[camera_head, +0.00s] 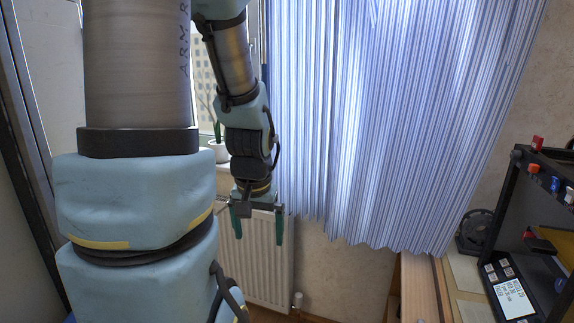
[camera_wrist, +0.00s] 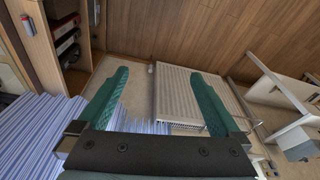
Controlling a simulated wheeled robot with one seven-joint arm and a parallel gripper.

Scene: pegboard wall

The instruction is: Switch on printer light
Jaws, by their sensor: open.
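A dark-framed machine (camera_head: 507,205), which looks like the printer, stands on a desk at the right edge of the head view, partly cut off. Its front panel has a lit white text screen (camera_head: 513,298) and a row of pale buttons or switches (camera_head: 490,275) beside it. I cannot tell which control is the light switch. My gripper (camera_head: 258,238) hangs pointing down in front of the radiator, well left of the printer. Its green fingers are apart and empty. In the wrist view my gripper (camera_wrist: 160,73) shows nothing between its fingers but background. The printer is not clearly identifiable there.
A white radiator (camera_head: 262,262) is behind the gripper, under a window with a potted plant (camera_head: 219,150). A blue striped curtain (camera_head: 370,120) hangs between gripper and printer. The wooden desk (camera_head: 418,290) edge is at lower right. A shelf with binders (camera_wrist: 66,42) is in the wrist view.

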